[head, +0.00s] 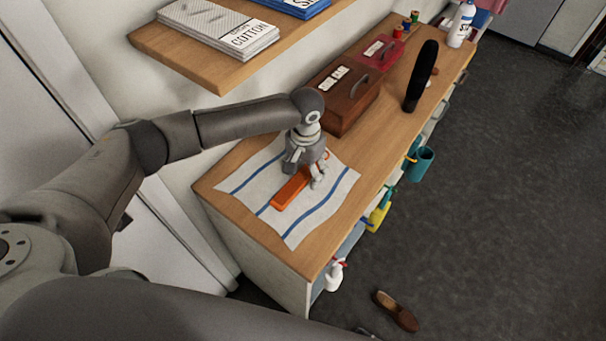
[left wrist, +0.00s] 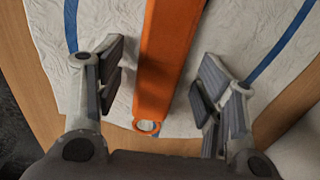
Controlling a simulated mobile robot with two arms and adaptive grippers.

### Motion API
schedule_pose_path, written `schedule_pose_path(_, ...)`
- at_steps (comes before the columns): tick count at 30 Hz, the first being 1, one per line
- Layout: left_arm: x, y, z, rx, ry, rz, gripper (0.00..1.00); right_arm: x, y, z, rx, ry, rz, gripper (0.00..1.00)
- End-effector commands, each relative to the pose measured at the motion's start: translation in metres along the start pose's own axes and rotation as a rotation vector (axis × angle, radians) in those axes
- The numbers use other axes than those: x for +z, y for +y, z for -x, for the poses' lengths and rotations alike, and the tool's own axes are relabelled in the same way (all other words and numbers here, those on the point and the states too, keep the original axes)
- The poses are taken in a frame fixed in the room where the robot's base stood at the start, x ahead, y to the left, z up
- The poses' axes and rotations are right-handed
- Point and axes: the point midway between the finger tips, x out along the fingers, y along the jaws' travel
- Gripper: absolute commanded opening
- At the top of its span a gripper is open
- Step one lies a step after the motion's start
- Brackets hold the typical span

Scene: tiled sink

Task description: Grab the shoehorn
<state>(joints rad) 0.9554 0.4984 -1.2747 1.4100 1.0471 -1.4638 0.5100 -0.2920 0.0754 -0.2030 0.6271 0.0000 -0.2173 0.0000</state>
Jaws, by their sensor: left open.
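The orange shoehorn (head: 288,192) lies flat on a white cloth with blue stripes (head: 316,212), near the end of the wooden counter. In the left wrist view the left gripper (left wrist: 162,85) is open, with one finger on each side of the shoehorn and gaps between. My right gripper is not in view.
A brown wooden box (head: 345,100) and a red box (head: 378,53) stand behind the gripper along the wall. A black upright object (head: 420,78) and a white bottle (head: 461,25) stand farther along. A shelf (head: 205,62) overhangs the counter. A brown shoe (head: 396,311) lies on the floor.

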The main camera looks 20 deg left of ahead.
Motion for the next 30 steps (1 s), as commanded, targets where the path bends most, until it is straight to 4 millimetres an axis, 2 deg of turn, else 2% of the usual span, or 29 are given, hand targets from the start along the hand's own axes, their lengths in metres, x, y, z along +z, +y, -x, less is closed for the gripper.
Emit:
schedule_pose_path(2, 0.000, 0.000, 0.000, 0.000, 0.000, 0.000, 0.62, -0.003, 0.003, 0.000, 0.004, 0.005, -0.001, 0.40)
schedule_pose_path(14, 0.000, 0.000, 0.000, 0.000, 0.000, 0.000, 0.13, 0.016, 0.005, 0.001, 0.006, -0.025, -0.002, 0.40)
schedule_pose_path(24, 0.000, 0.000, 0.004, 0.001, 0.000, 0.001, 0.13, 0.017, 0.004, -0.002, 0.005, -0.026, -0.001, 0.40)
schedule_pose_path(28, -0.001, 0.000, 0.015, 0.001, 0.002, 0.000, 0.13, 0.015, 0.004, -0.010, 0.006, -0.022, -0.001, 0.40)
schedule_pose_path(30, -0.002, 0.000, 0.027, 0.002, 0.005, -0.002, 0.13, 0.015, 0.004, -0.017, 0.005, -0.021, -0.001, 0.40)
